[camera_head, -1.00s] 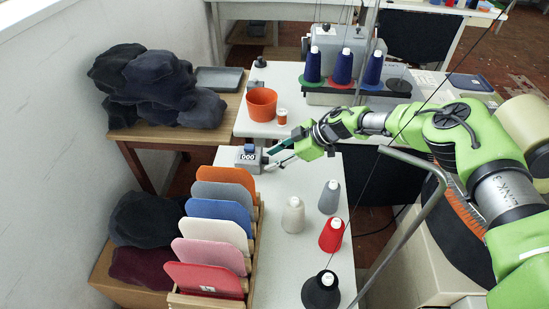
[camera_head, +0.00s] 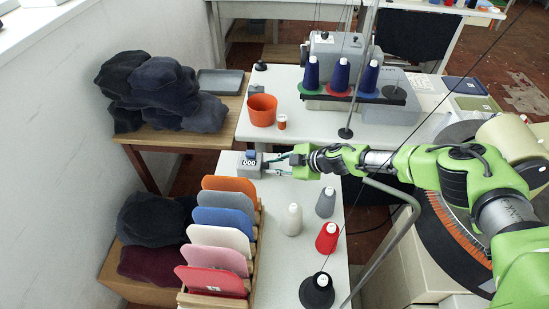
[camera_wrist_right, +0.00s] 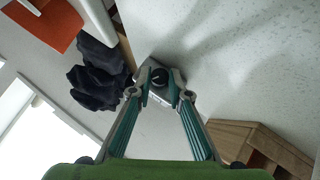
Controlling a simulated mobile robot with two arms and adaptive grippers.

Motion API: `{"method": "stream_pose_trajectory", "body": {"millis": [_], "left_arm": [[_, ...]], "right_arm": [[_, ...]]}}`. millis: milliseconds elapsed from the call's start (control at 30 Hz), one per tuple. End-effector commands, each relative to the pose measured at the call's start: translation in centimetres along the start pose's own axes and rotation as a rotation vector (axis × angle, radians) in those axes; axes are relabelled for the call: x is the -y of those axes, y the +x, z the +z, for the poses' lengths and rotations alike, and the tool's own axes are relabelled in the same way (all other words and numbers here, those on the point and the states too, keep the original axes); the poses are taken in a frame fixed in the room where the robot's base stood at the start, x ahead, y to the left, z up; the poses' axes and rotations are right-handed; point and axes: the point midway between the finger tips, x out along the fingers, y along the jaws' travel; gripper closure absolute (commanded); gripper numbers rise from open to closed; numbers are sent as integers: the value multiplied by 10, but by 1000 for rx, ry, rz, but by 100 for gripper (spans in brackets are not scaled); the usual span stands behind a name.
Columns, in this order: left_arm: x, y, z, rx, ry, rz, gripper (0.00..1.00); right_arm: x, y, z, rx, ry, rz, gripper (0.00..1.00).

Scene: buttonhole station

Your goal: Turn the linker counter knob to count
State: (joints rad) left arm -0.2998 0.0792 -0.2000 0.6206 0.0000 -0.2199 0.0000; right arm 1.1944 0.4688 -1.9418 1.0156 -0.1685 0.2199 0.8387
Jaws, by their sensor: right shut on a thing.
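The linker counter (camera_head: 248,165) is a small grey box with a blue top and a display that seems to read 000. It stands on the white table behind the orange panel. My right gripper (camera_head: 268,163) reaches it from the right. In the right wrist view its two fingers (camera_wrist_right: 161,76) are shut on the dark round knob (camera_wrist_right: 159,77), one fingertip on each side. The counter's grey body shows behind the knob. The knob's pointer and markings are too small to read. My left gripper is in neither view.
A rack of coloured panels (camera_head: 220,237) stands in front of the counter. Grey, white, red and black cones (camera_head: 326,238) stand to the right. An orange pot (camera_head: 262,110) and a small orange spool (camera_head: 281,122) are behind. Dark caps (camera_head: 160,90) lie at the left.

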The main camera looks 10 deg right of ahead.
Motion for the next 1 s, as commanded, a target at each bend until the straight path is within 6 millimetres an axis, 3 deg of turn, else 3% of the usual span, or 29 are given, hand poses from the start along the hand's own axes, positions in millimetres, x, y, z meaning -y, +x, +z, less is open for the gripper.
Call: {"method": "stream_pose_trajectory", "body": {"millis": [567, 600, 667, 1000], "left_arm": [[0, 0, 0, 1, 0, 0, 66], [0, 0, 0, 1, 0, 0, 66], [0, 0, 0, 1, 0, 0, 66], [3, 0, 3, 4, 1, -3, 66]], "right_arm": [[3, 1, 0, 0, -85, 80, 100], [3, 1, 0, 0, -85, 80, 80], [3, 1, 0, 0, -85, 80, 66], [3, -1, 1, 1, -84, 80, 66]]}}
